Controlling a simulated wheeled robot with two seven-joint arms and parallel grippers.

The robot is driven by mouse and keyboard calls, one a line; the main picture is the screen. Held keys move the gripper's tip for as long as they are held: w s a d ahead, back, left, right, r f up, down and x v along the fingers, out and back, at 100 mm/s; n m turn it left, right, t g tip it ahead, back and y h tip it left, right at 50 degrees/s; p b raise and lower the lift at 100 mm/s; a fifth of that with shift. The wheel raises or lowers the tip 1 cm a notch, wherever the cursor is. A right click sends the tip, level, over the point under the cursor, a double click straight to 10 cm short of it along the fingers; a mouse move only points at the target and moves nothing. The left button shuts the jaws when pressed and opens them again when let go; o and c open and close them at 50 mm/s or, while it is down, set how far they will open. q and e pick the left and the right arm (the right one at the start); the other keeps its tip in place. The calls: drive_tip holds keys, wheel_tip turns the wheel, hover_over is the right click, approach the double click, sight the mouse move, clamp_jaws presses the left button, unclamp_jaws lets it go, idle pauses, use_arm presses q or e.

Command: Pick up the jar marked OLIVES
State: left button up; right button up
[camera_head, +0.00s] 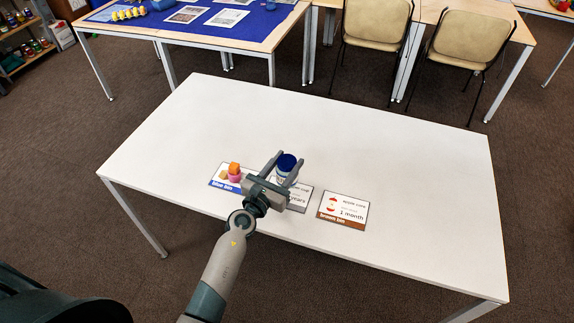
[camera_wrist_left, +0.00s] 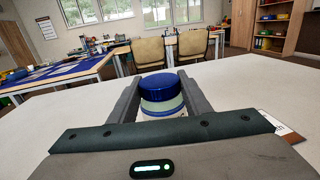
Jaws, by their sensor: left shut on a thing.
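A jar with a dark blue lid (camera_head: 286,163) and a pale body is over the white table (camera_head: 380,140), by the grey-edged middle card (camera_head: 300,201). My left gripper (camera_head: 290,160) is shut on this jar, with one finger on each side. In the left wrist view the jar (camera_wrist_left: 160,88) stands upright between the fingers, and its lower part is hidden by the gripper. I cannot read its label. I cannot tell whether its base touches the table or the card. My right gripper is not in view.
A blue-edged card (camera_head: 217,182) with small orange and pink things (camera_head: 234,172) lies left of the gripper. A brown-edged card (camera_head: 343,208) reading "1 month" lies to the right. The rest of the tabletop is clear. Two chairs (camera_head: 376,22) and a blue-topped table (camera_head: 262,22) stand beyond.

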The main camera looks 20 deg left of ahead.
use_arm(q)
drive_tip(key=shift+r+p, duration=0.6)
drive_tip(key=shift+r, duration=1.05)
